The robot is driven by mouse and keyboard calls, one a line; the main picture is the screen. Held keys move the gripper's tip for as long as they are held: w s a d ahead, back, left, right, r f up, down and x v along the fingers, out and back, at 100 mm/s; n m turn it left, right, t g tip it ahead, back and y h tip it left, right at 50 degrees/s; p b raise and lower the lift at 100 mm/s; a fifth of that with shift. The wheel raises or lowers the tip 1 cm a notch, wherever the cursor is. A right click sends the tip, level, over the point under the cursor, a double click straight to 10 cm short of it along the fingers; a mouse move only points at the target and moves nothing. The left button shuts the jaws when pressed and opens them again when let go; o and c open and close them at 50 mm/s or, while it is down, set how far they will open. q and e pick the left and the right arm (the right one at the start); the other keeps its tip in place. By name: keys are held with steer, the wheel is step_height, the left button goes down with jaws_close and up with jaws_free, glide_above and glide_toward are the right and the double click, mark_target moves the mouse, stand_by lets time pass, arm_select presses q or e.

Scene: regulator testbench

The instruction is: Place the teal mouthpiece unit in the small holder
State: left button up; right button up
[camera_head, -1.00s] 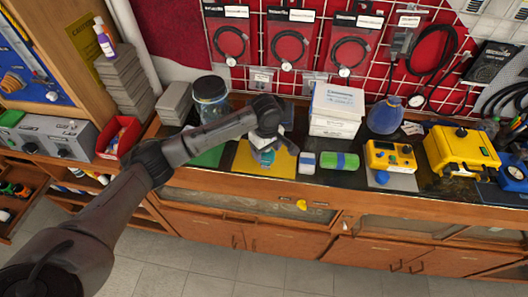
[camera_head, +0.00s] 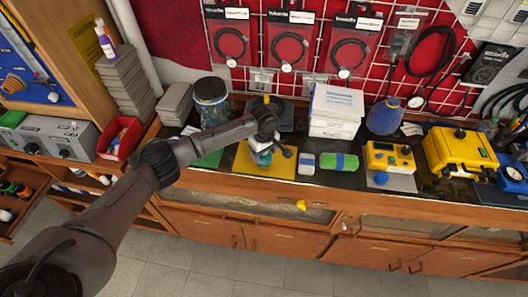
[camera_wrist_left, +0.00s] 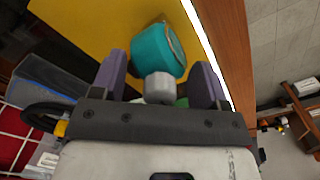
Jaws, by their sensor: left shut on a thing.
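The teal mouthpiece unit (camera_wrist_left: 158,52) shows in the left wrist view as a rounded teal body with a short grey stem between my fingers. My left gripper (camera_wrist_left: 158,80) is shut on it, one purple finger on each side. In the head view my left gripper (camera_head: 270,147) is over the yellow mat (camera_head: 246,166) on the bench, and the unit is small and mostly covered by the gripper. I cannot pick out the small holder for certain in either view. My right gripper is not in view.
A green-and-blue bundle (camera_head: 340,162) and a small white-and-blue item (camera_head: 306,163) lie right of the mat. A white box (camera_head: 336,110) and a lidded jar (camera_head: 211,100) stand behind. A yellow gauge device (camera_head: 391,157) is further right. The bench's front edge is close to the mat.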

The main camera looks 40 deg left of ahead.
arm_select(q)
steer(key=o, duration=1.3)
steer(key=shift+f, duration=0.1)
